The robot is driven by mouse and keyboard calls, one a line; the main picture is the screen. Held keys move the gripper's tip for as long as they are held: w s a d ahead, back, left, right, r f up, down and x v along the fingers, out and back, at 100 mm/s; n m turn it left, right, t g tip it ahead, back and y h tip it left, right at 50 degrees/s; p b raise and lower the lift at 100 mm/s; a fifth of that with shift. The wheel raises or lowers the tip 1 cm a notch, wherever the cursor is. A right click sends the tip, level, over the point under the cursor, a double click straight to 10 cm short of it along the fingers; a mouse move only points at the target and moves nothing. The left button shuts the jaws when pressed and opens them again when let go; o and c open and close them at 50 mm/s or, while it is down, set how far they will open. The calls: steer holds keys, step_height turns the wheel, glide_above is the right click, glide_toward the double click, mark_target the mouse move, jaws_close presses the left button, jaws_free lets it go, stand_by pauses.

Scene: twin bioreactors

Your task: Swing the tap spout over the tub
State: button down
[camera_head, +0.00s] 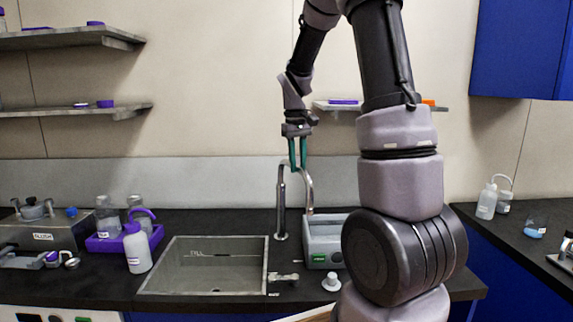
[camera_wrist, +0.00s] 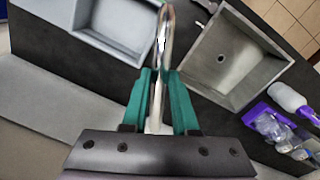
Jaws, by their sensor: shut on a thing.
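The tap spout (camera_head: 307,182) is a silvery inverted U on an upright pipe behind the counter's sink. My gripper (camera_head: 297,165), with green fingers, is shut on the spout near the top of its bend. In the wrist view the spout (camera_wrist: 167,35) runs out between my fingers (camera_wrist: 158,78). The light grey open box (camera_head: 322,228), which looks like the tub, stands right of the sink; my arm hides its right part. In the head view the spout's downturned end is at the box's back edge. The box (camera_wrist: 110,22) also shows left of the spout in the wrist view.
The grey sink (camera_head: 205,290) with a fill line is left of the tap, empty. A small tap handle (camera_head: 284,277) and a white knob (camera_head: 331,283) are in front. A purple tray (camera_head: 105,243) and a wash bottle (camera_head: 136,248) stand left of the sink.

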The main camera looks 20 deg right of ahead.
steer(key=w+d+n, duration=0.3)
steer(key=d+n, duration=0.4)
steer(key=shift+w+d+n+t, duration=0.3)
steer(key=shift+w+d+n, duration=0.1)
steer(key=shift+r, duration=0.1)
steer(key=c, duration=0.7)
jaws_free()
step_height(320, 180, up, 11)
steer(key=shift+s+a+f, duration=0.2)
steer(key=shift+s, duration=0.05)
